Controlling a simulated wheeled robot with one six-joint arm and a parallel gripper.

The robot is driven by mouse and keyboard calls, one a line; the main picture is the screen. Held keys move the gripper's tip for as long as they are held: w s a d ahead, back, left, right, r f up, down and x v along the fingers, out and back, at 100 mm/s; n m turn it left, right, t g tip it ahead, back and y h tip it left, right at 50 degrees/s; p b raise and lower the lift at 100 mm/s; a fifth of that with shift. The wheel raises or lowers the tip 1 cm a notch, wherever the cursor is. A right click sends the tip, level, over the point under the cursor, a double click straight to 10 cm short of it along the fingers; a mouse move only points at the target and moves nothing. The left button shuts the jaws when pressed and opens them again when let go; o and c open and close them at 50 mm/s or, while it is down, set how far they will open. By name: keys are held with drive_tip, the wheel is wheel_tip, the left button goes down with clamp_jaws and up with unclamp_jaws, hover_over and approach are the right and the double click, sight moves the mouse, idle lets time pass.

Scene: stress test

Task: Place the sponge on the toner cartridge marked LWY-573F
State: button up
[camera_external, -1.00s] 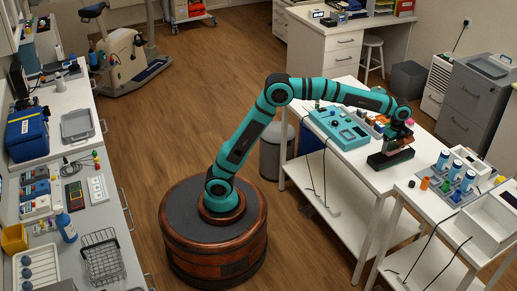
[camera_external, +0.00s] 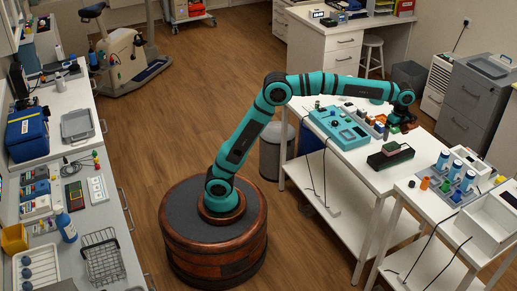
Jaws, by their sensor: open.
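A long black block (camera_external: 378,160), seemingly the toner cartridge, lies on the white table at the right; its marking is too small to read. A small block with a green top (camera_external: 392,146), seemingly the sponge, rests on top of it, towards its middle and far side. My gripper (camera_external: 404,128) is open and apart from both, behind and slightly right of them near the table's far end. Its fingers are small and partly hidden by the wrist.
A teal panel device (camera_external: 338,127) stands on the same table to the left. Small coloured items (camera_external: 375,122) lie between it and my gripper. A lower table in front holds blue-topped bottles (camera_external: 443,160) and a white open box (camera_external: 491,223). The tabletop around the black block is mostly clear.

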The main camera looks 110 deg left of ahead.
sight(391, 146)
drive_tip(key=shift+r, duration=2.15)
drive_tip(key=s+d+r+n+t+y, duration=0.1)
drive_tip(key=s+d+r+n+t, duration=0.1)
drive_tip(key=s+d+r+t, duration=0.55)
drive_tip(key=s+d+r+n+t, duration=0.25)
drive_tip(key=s+d+r, duration=0.55)
drive_tip(key=s, duration=0.6)
drive_tip(key=s+d+f+n+t, duration=0.1)
drive_tip(key=s+d+n+t, duration=0.1)
drive_tip(key=s, duration=1.1)
drive_tip(key=s+d+f+n+t+h, duration=0.1)
drive_tip(key=s+d+t, duration=0.4)
drive_tip(key=s, duration=0.8)
drive_tip(key=shift+d+f+n, duration=0.65)
drive_tip(key=shift+d+n, duration=0.1)
drive_tip(key=shift+d, duration=0.15)
